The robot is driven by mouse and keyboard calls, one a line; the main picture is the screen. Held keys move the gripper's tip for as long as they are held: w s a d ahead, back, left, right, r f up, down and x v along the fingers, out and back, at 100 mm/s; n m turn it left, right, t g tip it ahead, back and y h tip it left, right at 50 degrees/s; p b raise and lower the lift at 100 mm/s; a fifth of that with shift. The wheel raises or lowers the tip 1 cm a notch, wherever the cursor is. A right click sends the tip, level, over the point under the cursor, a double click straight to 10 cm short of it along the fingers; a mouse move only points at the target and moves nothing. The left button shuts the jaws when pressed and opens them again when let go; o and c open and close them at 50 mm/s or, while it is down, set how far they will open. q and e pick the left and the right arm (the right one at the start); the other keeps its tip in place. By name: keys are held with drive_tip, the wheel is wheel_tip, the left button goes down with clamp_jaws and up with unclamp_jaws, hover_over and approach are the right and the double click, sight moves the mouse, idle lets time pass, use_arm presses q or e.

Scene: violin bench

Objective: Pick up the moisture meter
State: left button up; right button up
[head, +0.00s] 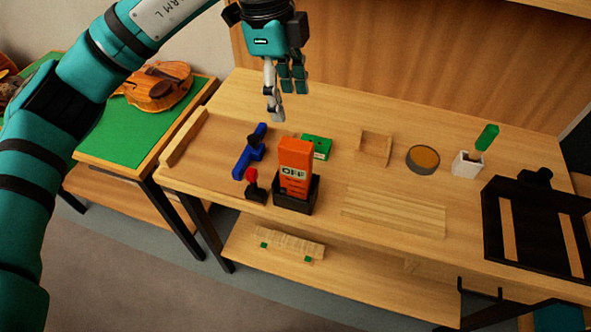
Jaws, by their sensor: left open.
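The moisture meter seems to be the orange upright box (296,165) with dark lettering on its face. It stands in a black holder (295,202) near the front of the wooden bench, its lower part hidden by the holder. My left gripper (286,103) is open and empty. It hangs fingers down over the back part of the bench, above and behind the orange box in the picture and apart from it. My right gripper is not in view.
A blue tool (249,154) and a small red-topped item (252,180) lie left of the holder. A green box (317,147) is just behind it. Wood strips (393,210), a round tin (423,158) and a white cup (466,164) are to the right.

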sight(290, 141)
use_arm(q)
drive_tip(key=f+p, duration=0.1)
drive_tip(key=f, duration=0.3)
drive_tip(key=f+p, duration=0.1)
drive_tip(key=f, duration=0.2)
drive_tip(key=f+p, duration=0.1)
drive_tip(key=f, duration=0.3)
drive_tip(key=shift+s+d+f, duration=0.1)
drive_tip(key=shift+d+f, duration=0.2)
drive_tip(key=shift+d, duration=0.1)
drive_tip(key=shift+s+d+f+p, duration=0.15)
drive_tip(key=shift+d+f+p, duration=0.05)
drive_tip(key=shift+f+p, duration=0.3)
drive_tip(key=f, duration=0.1)
drive_tip(key=f+p, duration=0.1)
drive_tip(key=d+f, duration=0.1)
drive_tip(key=shift+s+f+p, duration=0.2)
drive_tip(key=shift+s+p, duration=0.1)
drive_tip(key=shift+p, duration=0.05)
drive_tip(key=shift+f, duration=0.45)
drive_tip(key=shift+c, duration=0.3)
clamp_jaws()
